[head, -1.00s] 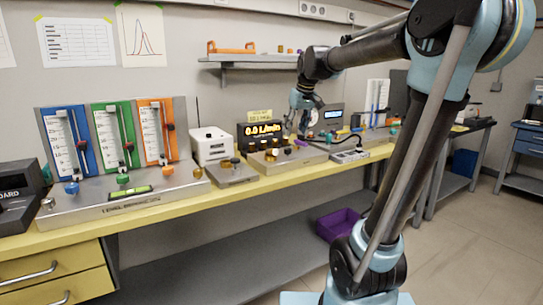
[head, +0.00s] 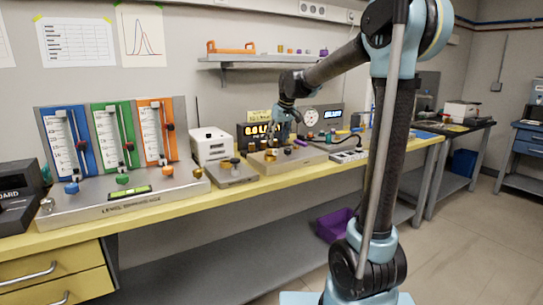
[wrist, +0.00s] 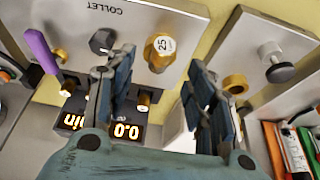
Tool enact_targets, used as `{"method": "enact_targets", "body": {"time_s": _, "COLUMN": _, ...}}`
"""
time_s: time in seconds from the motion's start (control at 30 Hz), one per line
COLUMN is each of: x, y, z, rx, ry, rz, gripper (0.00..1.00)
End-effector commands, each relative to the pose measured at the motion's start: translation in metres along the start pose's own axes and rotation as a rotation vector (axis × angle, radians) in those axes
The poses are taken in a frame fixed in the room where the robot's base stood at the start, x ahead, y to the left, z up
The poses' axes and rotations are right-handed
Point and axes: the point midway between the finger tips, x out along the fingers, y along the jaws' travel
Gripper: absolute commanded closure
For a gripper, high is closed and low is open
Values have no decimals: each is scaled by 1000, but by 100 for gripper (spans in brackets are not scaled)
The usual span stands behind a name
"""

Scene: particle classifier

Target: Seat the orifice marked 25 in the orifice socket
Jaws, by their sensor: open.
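The orifice marked 25 (wrist: 159,52), a brass hex piece with a white numbered top, stands on the grey plate (wrist: 185,20) lettered COLLET. In the wrist view my gripper (wrist: 158,68) is open and empty, its fingers on either side of the orifice in the picture; I cannot tell the height gap. In the head view my gripper (head: 282,138) is over the metal plate (head: 312,157) on the bench, partly hiding small brass parts. A brass ring (wrist: 235,84) lies right of the right finger. I cannot tell for sure which part is the orifice socket.
A dark hex part (wrist: 102,41) and a purple handle (wrist: 40,50) are left of the orifice. A black knob (wrist: 280,72) is on the neighbouring plate. A lit display (wrist: 98,125) is behind my fingers. A white box (head: 210,146) stands left on the bench.

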Motion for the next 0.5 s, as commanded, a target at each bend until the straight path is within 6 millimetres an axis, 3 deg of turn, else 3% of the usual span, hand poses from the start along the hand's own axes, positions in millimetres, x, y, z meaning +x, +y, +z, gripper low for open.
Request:
{"method": "enact_targets", "body": {"time_s": 0.37, "x": 30, "y": -1, "z": -1, "rx": -1, "ry": 0, "rz": 0, "gripper": 50}}
{"method": "enact_targets", "body": {"time_s": 0.5, "x": 50, "y": -2, "z": -4, "rx": -2, "ry": 0, "rz": -1, "gripper": 50}}
